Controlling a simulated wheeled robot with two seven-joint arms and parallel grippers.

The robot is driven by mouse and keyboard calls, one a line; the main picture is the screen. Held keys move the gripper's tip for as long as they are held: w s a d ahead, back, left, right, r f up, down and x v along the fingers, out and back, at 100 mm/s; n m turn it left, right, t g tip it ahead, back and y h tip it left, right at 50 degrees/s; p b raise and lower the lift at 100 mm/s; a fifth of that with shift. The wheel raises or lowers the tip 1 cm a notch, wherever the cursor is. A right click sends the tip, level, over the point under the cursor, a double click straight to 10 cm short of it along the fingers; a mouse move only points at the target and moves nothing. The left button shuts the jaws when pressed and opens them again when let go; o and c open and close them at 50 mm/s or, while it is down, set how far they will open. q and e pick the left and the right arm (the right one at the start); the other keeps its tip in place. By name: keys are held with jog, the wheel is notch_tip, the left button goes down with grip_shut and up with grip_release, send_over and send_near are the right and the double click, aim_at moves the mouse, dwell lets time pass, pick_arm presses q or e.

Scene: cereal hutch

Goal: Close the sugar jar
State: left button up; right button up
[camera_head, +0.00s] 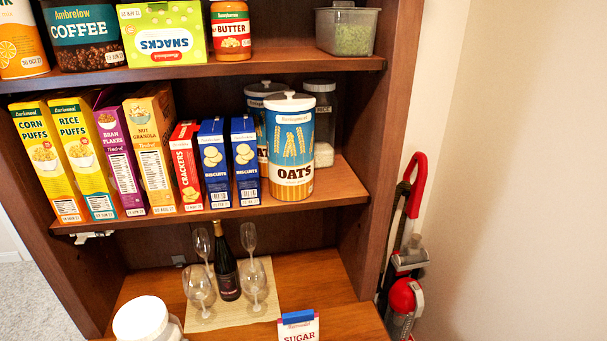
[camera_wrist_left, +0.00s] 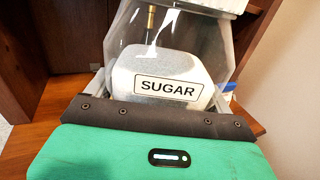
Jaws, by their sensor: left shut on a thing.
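The sugar jar (camera_wrist_left: 210,55) shows in the left wrist view as a clear container with white sugar low inside and a SUGAR label on its front. A white part (camera_wrist_left: 208,5) shows at its top, cut by the frame edge; I cannot tell whether it is the lid or how it sits. My left gripper (camera_wrist_left: 163,88) is shut on the jar, with a finger at each side of its lower part; the fingertips are mostly hidden. In the head view, a packet marked SUGAR (camera_head: 299,333) with a blue top stands at the bottom edge. My right gripper is not in view.
Glasses (camera_head: 253,282) and a dark bottle (camera_head: 228,275) stand on a mat (camera_head: 268,306) on the counter. The shelf above holds cereal boxes (camera_head: 108,160) and an oats canister (camera_head: 290,150). A red vacuum cleaner (camera_head: 405,295) stands right of the hutch.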

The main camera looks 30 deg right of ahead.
pick_arm(q)
jog(key=shift+r, duration=0.15)
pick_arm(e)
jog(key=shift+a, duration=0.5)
pick_arm(q)
jog(key=shift+r, duration=0.1)
jog(key=shift+w+d+f+b, duration=0.2)
jog(key=shift+w+b, duration=0.05)
jog(key=shift+b, duration=0.25)
jog(key=w+d+n+t+y+b, duration=0.3)
jog(key=w+d+n+y+b, duration=0.1)
jog(key=b, duration=0.8)
jog(key=w+d+y, duration=0.1)
jog(key=w+y, duration=0.1)
jog(key=w, duration=0.1)
jog(key=shift+w+d+f, duration=0.25)
jog(key=shift+w+d, duration=0.05)
jog(key=shift+d, duration=0.1)
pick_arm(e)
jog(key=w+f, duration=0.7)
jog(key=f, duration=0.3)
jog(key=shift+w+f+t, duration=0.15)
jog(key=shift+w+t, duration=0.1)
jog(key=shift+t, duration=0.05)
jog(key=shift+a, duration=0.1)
